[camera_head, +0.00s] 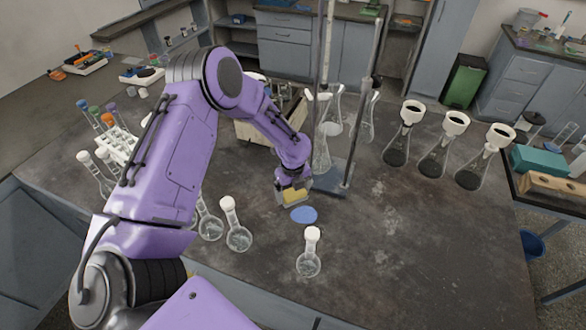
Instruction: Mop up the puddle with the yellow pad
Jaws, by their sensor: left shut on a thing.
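The blue puddle (304,215) is a small flat oval on the dark bench top, near the middle of the view. My left gripper (292,198) is just behind and to the left of the puddle, pointing down. It is shut on the yellow pad (294,196), which is partly covered by the fingers. The pad is low, close to the puddle's upper left edge. I cannot tell whether it touches the bench. My right gripper is not in view.
Stoppered round flasks (309,262) stand in front of the puddle and to its left. A metal stand (331,176) with glassware is behind. Several funnel-topped flasks (436,155) stand at the right. The bench (400,250) is clear to the right of the puddle.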

